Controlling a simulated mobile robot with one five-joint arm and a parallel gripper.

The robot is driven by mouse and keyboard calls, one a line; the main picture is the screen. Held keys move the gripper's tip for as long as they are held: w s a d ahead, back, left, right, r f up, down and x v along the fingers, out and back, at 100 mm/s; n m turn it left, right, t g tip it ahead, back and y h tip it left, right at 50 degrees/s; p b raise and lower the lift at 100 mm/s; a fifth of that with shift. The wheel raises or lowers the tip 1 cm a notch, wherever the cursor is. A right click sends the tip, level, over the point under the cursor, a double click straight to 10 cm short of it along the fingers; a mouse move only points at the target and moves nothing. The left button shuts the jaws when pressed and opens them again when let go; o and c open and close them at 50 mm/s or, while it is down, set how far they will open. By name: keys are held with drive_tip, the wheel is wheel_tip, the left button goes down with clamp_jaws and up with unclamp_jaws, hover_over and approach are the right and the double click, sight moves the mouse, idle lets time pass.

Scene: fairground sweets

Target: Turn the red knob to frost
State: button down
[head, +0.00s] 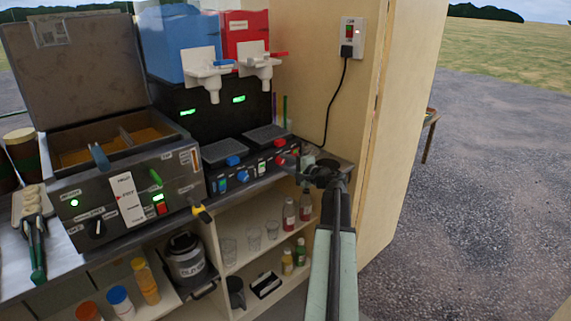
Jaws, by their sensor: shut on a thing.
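The slush machine (180,100) stands at the back right of the counter, with a blue tank (180,45) and a red tank (246,35) on top. Its low front panel carries blue controls on the left and red ones on the right. The red knob (281,160) is at the right end of this panel. My gripper (291,161) reaches in from the right and is shut on the red knob. The jaws and arm hide part of the knob and the marks around it, so its pointer setting cannot be read.
The shelf below holds bottles (289,215), glasses and a dark mug (236,291). A wooden wall panel (405,110) stands close on the right.

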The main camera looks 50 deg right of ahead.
drive_tip(key=m+y, duration=0.1)
drive_tip(key=m, duration=0.3)
drive_tip(key=shift+f+m, duration=0.1)
drive_tip(key=shift+m, duration=0.5)
drive_tip(key=c, duration=1)
unclamp_jaws()
drive_tip(key=shift+c, duration=0.2)
drive_tip(key=s, duration=0.7)
drive_tip(key=shift+s+r, duration=0.4)
